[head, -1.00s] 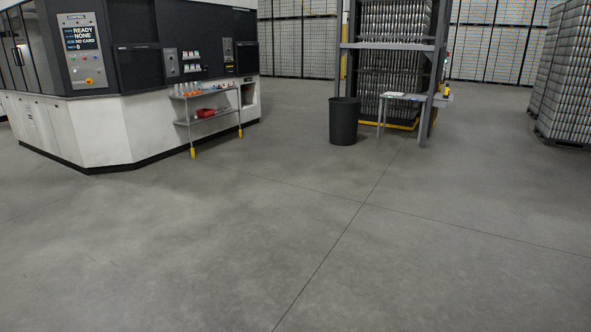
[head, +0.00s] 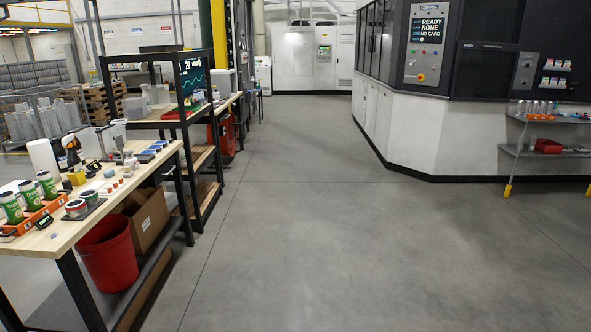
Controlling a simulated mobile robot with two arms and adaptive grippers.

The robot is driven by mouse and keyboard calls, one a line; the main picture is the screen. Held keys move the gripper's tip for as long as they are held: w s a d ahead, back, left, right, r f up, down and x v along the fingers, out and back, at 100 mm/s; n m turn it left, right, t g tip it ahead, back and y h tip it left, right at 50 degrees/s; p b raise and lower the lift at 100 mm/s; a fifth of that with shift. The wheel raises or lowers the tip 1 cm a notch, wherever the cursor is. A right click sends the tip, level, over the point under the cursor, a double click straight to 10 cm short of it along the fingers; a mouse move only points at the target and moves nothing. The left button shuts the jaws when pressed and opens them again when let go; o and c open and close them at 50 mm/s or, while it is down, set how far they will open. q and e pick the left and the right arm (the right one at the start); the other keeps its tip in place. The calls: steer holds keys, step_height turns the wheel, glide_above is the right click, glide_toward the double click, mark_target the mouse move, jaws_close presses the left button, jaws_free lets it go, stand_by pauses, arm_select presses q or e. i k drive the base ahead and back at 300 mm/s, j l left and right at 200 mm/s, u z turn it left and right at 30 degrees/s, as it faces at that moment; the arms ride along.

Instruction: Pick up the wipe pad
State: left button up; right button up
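I cannot pick out the wipe pad for certain. The wooden workbench (head: 100,222) at the left holds many small items. Among them are a small yellow block (head: 77,177), a white roll (head: 43,159), a dark spray bottle (head: 72,150) and small blue pieces (head: 150,150). They are too small to tell whether one is the pad. Neither of my grippers is in view.
Green cans (head: 47,185) stand in an orange tray at the bench's near end. A red bucket (head: 107,255) and a cardboard box (head: 148,218) sit below. The control machine (head: 440,130) stands at the right. The grey floor (head: 300,230) between is clear.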

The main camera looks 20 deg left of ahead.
mark_target(110, 172)
steer(key=i+j+u, duration=0.3)
steer(key=i, duration=0.3)
steer(key=i+u, duration=0.3)
steer(key=i, duration=0.25)
steer(key=i+l+u, duration=0.15)
steer(key=i+u, duration=0.15)
steer(key=i, duration=0.3)
steer(key=i+l+u, duration=0.3)
steer(key=i, duration=0.3)
steer(key=i+u, duration=0.4)
steer(key=i, duration=0.15)
steer(key=i+l+u, duration=0.2)
steer(key=i+u, duration=0.2)
steer(key=i, duration=0.15)
steer(key=i+l+u, duration=0.8)
steer(key=i+l, duration=0.1)
steer(key=i, duration=0.05)
